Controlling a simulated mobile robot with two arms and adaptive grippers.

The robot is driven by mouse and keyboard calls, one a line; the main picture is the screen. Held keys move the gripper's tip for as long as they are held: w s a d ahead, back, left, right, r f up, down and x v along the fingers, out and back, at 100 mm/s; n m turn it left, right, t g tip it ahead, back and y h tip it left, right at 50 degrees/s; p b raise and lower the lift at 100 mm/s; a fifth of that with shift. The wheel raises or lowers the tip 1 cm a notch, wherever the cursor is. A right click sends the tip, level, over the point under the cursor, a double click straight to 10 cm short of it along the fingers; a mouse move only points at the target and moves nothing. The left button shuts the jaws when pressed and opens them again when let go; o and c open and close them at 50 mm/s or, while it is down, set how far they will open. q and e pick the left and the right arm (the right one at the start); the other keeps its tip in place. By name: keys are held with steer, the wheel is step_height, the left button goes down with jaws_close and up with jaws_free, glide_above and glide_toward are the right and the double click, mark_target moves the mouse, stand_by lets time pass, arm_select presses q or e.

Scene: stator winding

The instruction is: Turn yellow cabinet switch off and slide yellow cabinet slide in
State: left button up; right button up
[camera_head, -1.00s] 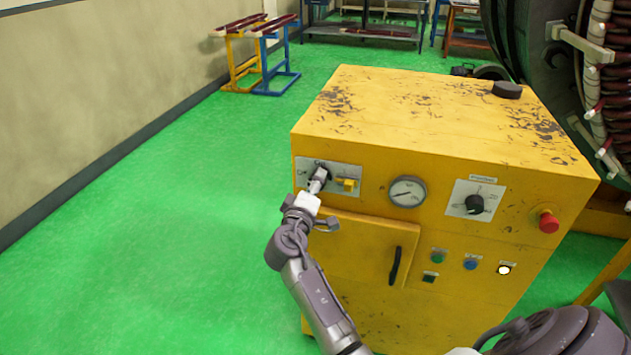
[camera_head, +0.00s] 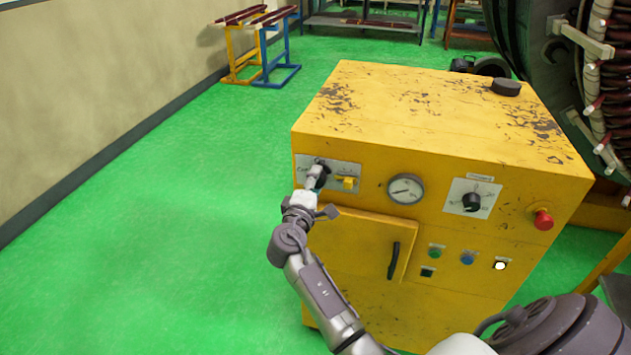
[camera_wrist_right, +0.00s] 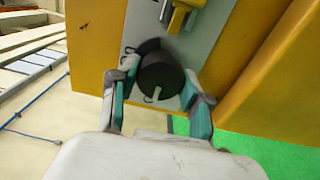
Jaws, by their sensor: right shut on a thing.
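The yellow cabinet (camera_head: 440,120) stands in the middle of the head view. At the upper left of its front is a grey plate with a dark rotary switch (camera_wrist_right: 160,76) and a small yellow slide (camera_head: 346,182) to the right of the switch. My right gripper (camera_head: 316,178) is at the switch, and in the head view it hides much of it. In the right wrist view my right gripper (camera_wrist_right: 158,92) is shut on the black switch knob, a finger on each side. The yellow slide (camera_wrist_right: 180,18) shows just above the knob there. My left gripper is not in view.
The cabinet front also bears a gauge (camera_head: 405,189), a black selector knob (camera_head: 471,202), a red button (camera_head: 543,220), several small buttons and a door handle (camera_head: 393,260). Green floor lies open to the left. A large machine (camera_head: 530,45) stands behind at right.

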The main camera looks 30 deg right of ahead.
steer(key=shift+r, duration=0.1)
steer(key=o, duration=1.2)
steer(key=shift+w, duration=0.1)
steer(key=shift+c, duration=0.2)
steer(key=v, duration=1.2)
